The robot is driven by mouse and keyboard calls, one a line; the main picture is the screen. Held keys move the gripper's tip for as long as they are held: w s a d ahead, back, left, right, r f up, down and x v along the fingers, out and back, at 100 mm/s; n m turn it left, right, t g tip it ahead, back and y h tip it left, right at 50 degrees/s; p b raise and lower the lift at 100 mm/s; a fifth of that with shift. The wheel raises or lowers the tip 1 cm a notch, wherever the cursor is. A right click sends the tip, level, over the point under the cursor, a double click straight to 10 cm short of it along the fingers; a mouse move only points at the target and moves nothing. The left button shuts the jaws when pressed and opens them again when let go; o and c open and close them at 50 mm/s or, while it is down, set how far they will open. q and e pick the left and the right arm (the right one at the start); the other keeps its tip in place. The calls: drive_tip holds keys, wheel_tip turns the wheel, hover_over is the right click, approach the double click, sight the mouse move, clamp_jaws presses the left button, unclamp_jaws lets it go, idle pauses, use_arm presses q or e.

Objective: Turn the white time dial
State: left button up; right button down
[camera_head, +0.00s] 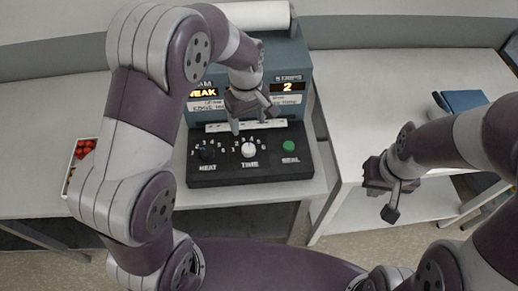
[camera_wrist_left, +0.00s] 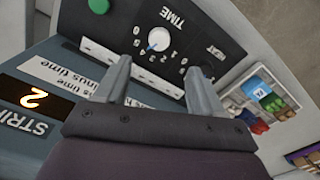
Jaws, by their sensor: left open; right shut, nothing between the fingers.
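The white time dial (camera_head: 249,148) sits in the middle of the black control panel (camera_head: 215,174), ringed by printed numbers. It also shows in the left wrist view (camera_wrist_left: 158,39), just beyond the fingertips and apart from them. My left gripper (camera_head: 245,128) is open and empty, above the panel's back edge near the dial; its two fingers (camera_wrist_left: 162,75) are spread in the left wrist view. My right gripper (camera_head: 390,200) is shut and empty, away to the right over the gap beside the table.
The panel also has a black heat dial (camera_head: 207,153) on the left and a green seal button (camera_head: 289,146) on the right. The blue-grey machine with lit displays (camera_head: 288,87) stands behind. A tray of small coloured things (camera_head: 82,150) is at left. The right table (camera_head: 375,85) is mostly clear.

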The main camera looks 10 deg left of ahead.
use_arm(q)
hover_over(248, 148)
drive_tip(key=f, duration=0.2)
drive_tip(key=f+p, duration=0.1)
drive_tip(key=f, duration=0.1)
drive_tip(key=shift+w+a+f, duration=0.1)
drive_tip(key=shift+w+a, duration=0.1)
drive_tip(key=f, duration=0.2)
drive_tip(key=f+p, duration=0.1)
drive_tip(key=f, duration=0.4)
drive_tip(key=shift+s+d+f, duration=0.25)
drive_tip(key=shift+f, duration=0.05)
drive_tip(key=shift+w+a+f, duration=0.1)
drive_tip(key=shift+w+f, duration=0.05)
drive_tip(key=shift+f, duration=0.1)
drive_tip(key=shift+r, duration=0.1)
drive_tip(key=shift+c, duration=1.2)
drive_tip(key=c, duration=0.8)
use_arm(e)
drive_tip(key=shift+w+a+r, duration=0.1)
drive_tip(key=shift+w+r, duration=0.05)
drive_tip(key=shift+r, duration=0.45)
drive_tip(key=shift+w+r, duration=0.1)
drive_tip(key=shift+r, duration=0.5)
